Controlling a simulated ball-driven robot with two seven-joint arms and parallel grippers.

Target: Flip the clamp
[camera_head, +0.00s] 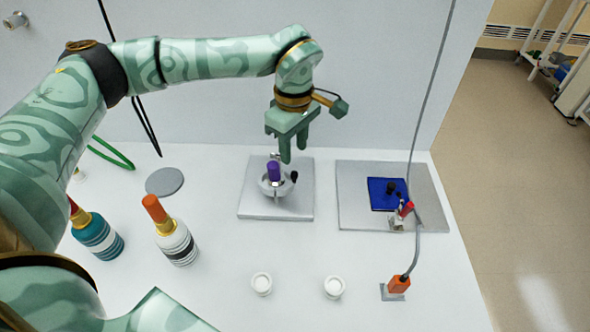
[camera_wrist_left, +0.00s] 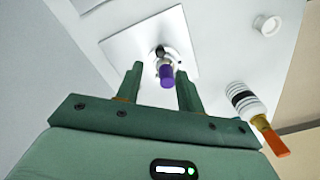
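A fixture with a purple handle (camera_head: 273,170) and a round metal body stands on a grey square plate (camera_head: 250,205). A small red-handled device, which looks like a clamp (camera_head: 405,211), sits at the front edge of a blue pad (camera_head: 380,203) on a wider grey plate (camera_head: 355,180). My left gripper (camera_head: 293,153) points down just above and behind the purple handle, open and empty. In the left wrist view the purple handle (camera_wrist_left: 166,77) shows between the spread fingers, apparently beyond their tips. The red-handled device is out of that view. My right gripper is not in view.
Two white cups (camera_head: 262,284) (camera_head: 334,287) are in front. An orange plug (camera_head: 398,285) has a grey cable rising from it. A grey disc (camera_head: 165,181) lies behind the bottles.

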